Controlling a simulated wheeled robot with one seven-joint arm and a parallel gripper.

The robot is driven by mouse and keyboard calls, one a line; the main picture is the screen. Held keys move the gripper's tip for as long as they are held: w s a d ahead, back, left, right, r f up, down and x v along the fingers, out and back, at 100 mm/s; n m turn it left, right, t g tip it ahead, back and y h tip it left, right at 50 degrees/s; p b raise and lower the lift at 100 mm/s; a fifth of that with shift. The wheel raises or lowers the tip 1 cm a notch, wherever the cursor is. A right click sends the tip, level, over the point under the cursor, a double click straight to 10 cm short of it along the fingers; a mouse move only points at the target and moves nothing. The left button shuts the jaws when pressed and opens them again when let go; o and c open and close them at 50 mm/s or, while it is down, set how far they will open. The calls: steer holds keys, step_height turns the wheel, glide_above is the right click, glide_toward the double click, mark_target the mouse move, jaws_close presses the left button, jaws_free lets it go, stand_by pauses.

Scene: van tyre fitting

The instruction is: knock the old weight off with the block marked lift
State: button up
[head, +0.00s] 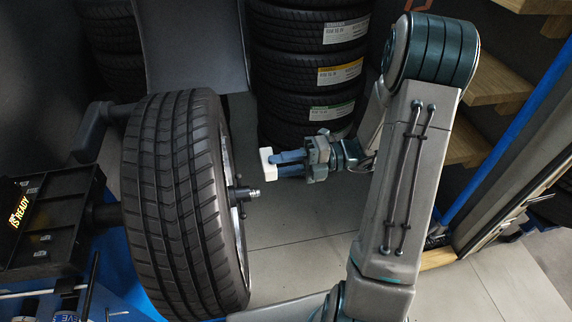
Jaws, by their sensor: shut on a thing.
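My gripper (283,162) is shut on a small white block (266,164). It holds the block in the air to the right of the wheel, with a gap between them. Any marking on the block is too small to read. The wheel, a black tyre (180,200) on a rim, stands upright, its tread towards me. Only a narrow strip of the rim's face (229,165) shows at its right side. A threaded shaft with a nut (245,194) sticks out from the wheel's middle, below the block. I cannot make out the old weight.
Stacked tyres (305,70) stand behind my gripper. A black tray (40,225) with small parts is at the left. Wooden shelves (497,82) with a blue upright (510,135) are at the right. Grey floor (300,235) is clear below my gripper.

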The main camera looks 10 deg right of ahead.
steer(key=a+b, duration=0.4)
steer(key=a, duration=0.4)
steer(key=shift+w+b, duration=0.15)
steer(key=shift+b, duration=0.2)
steer(key=shift+w+p, duration=0.55)
steer(key=shift+w, duration=0.3)
stand_by(0.8)
steer(key=shift+s+d+p, duration=0.55)
steer(key=shift+d+p, duration=0.1)
steer(key=shift+d, duration=0.3)
steer(key=shift+s+d+p, duration=0.55)
steer(key=shift+d+p, duration=0.1)
steer(key=shift+d, duration=0.35)
steer(key=shift+s+d+p, duration=0.55)
steer(key=shift+d+p, duration=0.1)
steer(key=shift+d, duration=0.3)
